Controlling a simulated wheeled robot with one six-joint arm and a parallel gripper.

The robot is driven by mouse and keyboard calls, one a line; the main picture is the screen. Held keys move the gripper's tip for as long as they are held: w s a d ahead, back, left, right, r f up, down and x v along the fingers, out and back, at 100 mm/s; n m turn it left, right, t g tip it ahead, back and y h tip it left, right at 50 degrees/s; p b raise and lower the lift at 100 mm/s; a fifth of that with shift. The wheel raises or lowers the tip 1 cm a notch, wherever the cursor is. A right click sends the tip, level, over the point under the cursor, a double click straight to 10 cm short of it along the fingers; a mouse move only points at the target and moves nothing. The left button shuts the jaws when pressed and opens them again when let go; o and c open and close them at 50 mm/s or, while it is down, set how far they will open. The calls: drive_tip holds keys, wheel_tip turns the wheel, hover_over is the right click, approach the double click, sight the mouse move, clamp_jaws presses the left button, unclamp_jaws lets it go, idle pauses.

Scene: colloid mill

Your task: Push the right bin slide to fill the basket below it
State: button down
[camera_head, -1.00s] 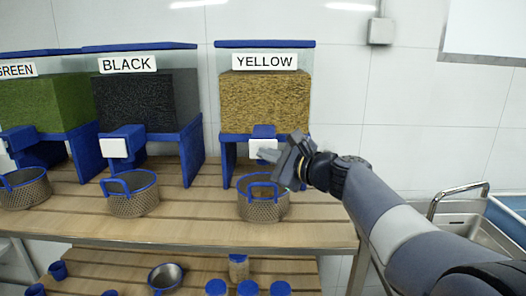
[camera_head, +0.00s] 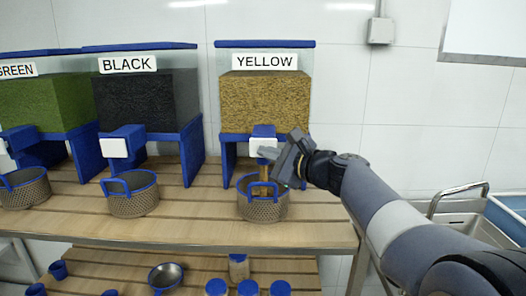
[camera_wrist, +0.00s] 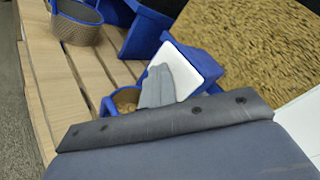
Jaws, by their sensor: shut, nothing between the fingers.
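The right bin, labelled YELLOW (camera_head: 264,100), is filled with yellow-brown material, which also shows in the wrist view (camera_wrist: 235,40). Its slide has a white front plate (camera_head: 262,147) on a blue spout; the plate also shows in the wrist view (camera_wrist: 190,68). My gripper (camera_head: 268,154) is shut and empty, its fingertips at the plate, seemingly touching it. Below it stands the mesh basket (camera_head: 262,208) with a blue rim. Yellow-brown material falls from the spout into the basket, and some shows inside it in the wrist view (camera_wrist: 127,98).
The BLACK bin (camera_head: 135,100) and GREEN bin (camera_head: 45,100) stand to the left, each with a basket (camera_head: 133,200) below. The wooden slatted table (camera_head: 200,222) carries them. A lower shelf holds blue-lidded jars (camera_head: 248,288). A sink (camera_head: 465,228) is at the right.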

drive_tip(key=shift+s, duration=0.15)
drive_tip(key=shift+s+b, duration=0.5)
drive_tip(key=shift+s, duration=0.75)
drive_tip(key=s+b, duration=0.1)
drive_tip(key=s, duration=0.4)
drive_tip(key=shift+a, duration=0.1)
idle(2.2)
drive_tip(key=s+p, duration=0.1)
drive_tip(key=s, duration=0.2)
drive_tip(key=shift+s+a, duration=0.1)
drive_tip(key=shift+s, duration=0.3)
